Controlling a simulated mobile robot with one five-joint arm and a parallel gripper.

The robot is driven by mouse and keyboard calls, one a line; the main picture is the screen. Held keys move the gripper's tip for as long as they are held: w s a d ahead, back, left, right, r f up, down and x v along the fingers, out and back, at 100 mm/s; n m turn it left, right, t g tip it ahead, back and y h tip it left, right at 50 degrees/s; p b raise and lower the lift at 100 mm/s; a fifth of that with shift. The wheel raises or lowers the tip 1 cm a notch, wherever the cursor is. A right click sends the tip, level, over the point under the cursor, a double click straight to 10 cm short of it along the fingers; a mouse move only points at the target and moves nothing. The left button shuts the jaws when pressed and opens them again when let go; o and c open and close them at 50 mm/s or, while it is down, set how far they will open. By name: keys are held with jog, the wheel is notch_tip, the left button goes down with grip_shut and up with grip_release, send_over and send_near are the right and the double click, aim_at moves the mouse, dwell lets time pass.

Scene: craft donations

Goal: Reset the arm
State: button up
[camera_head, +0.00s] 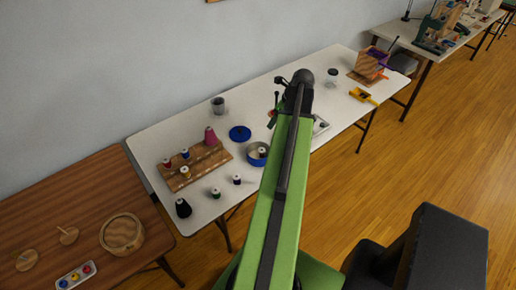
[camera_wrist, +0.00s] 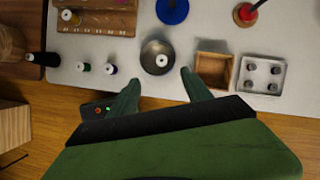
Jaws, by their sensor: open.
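My green arm (camera_head: 287,170) stretches forward over the white table in the head view, its dark far end above the table. My gripper (camera_wrist: 160,78) shows in the wrist view as two dark green fingers spread apart, with nothing between them. Just beyond the fingertips is a round metal bowl (camera_wrist: 149,64) with a white-topped spool (camera_wrist: 161,60) inside. In the head view the arm hides part of the table, and the gripper's fingers are hard to make out.
The white table (camera_head: 300,85) holds a wooden spool rack (camera_head: 210,162), a blue lid (camera_head: 240,133), loose spools and a black cone (camera_head: 183,208). A wooden box (camera_wrist: 213,69) and a grey tray (camera_wrist: 259,84) lie right of the bowl. A brown table (camera_head: 70,200) adjoins at left.

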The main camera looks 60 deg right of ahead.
jog(key=shift+s+r, duration=0.25)
jog(key=shift+r, duration=0.3)
